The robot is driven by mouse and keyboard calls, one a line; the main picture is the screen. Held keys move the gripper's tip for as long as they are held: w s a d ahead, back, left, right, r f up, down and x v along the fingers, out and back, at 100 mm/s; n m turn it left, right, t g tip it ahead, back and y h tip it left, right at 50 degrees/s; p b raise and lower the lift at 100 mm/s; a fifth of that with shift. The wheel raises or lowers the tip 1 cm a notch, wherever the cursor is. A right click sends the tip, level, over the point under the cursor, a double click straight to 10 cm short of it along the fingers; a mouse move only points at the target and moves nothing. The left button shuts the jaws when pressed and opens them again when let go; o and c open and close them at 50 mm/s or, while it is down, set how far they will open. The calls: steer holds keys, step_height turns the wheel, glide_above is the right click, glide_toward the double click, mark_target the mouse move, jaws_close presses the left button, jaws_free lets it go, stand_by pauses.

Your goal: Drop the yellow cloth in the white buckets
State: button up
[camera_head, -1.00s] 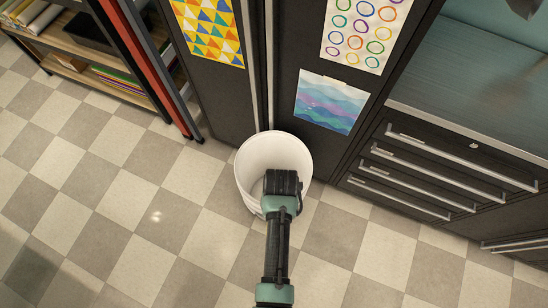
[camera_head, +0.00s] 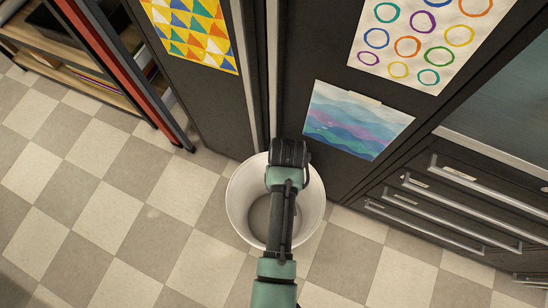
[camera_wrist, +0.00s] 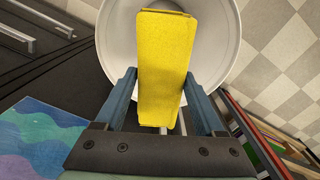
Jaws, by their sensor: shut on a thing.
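The yellow cloth (camera_wrist: 166,62) looks like a thick, stiff slab in the wrist view. My gripper (camera_wrist: 162,76) is shut on it, with one finger at each side. The white bucket (camera_head: 238,205) stands on the floor against the dark cabinet in the head view. My gripper (camera_head: 289,154) is over the bucket's far rim there, and my arm crosses its opening. The cloth and fingertips are hidden in the head view. In the wrist view the bucket (camera_wrist: 221,48) opens behind the cloth; part of its inside is covered.
The dark cabinet doors (camera_head: 340,55) with pinned pictures rise right behind the bucket. Drawers with long handles (camera_head: 455,205) are at the right. A shelf (camera_head: 105,85) with a red upright stands at the left. The checkered floor (camera_head: 110,215) is clear at the left.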

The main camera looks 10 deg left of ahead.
step_height(320, 180, down, 7)
steer(key=b, duration=0.6)
steer(key=shift+r+b, duration=0.2)
steer(key=shift+b, duration=0.1)
steer(key=shift+w, duration=0.1)
steer(key=o, duration=1.4)
steer(key=shift+r, duration=0.1)
step_height(320, 180, up, 13)
steer(key=p, duration=0.3)
